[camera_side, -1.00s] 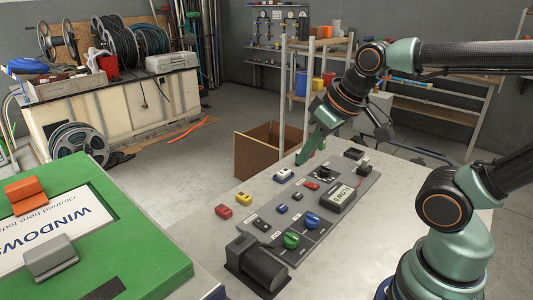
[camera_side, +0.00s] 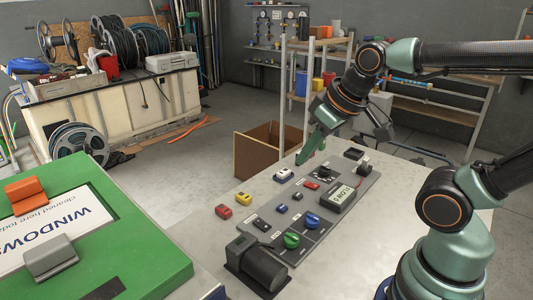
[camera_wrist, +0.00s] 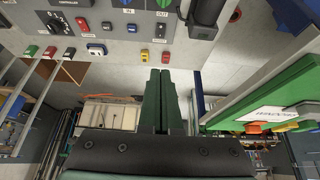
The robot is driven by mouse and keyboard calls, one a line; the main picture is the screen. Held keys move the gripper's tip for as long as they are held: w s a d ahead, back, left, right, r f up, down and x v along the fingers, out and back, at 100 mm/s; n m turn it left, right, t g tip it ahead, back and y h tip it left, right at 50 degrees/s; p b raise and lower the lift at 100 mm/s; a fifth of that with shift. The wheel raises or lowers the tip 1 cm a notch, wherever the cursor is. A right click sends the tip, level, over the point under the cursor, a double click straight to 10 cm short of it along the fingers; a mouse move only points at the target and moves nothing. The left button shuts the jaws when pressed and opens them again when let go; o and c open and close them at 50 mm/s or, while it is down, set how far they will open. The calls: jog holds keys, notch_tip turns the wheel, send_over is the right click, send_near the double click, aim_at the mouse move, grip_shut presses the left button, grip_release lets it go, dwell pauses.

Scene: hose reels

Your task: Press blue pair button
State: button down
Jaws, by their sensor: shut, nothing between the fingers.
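My gripper (camera_side: 301,162) is shut and empty, above the table beyond the panel's far edge, apart from the buttons. Its fingertips show in the wrist view (camera_wrist: 160,72).
Loose blocks, white-blue (camera_side: 284,174), yellow (camera_side: 244,198) and red (camera_side: 223,211), lie along the panel's left side. A green case (camera_side: 140,250) stands left.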

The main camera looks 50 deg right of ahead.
dwell(0.6)
jog(key=n+t+h, duration=0.2)
jog(key=n, duration=0.3)
send_over(285, 207)
notch_tip(285, 207, down, 12)
jog(key=shift+a+f, duration=0.2)
jog(key=shift+f, duration=0.05)
jog(key=shift+f, duration=4.35)
jog(key=shift+f, duration=0.1)
jog(key=shift+d+f, duration=0.15)
jog(key=shift+f, duration=0.2)
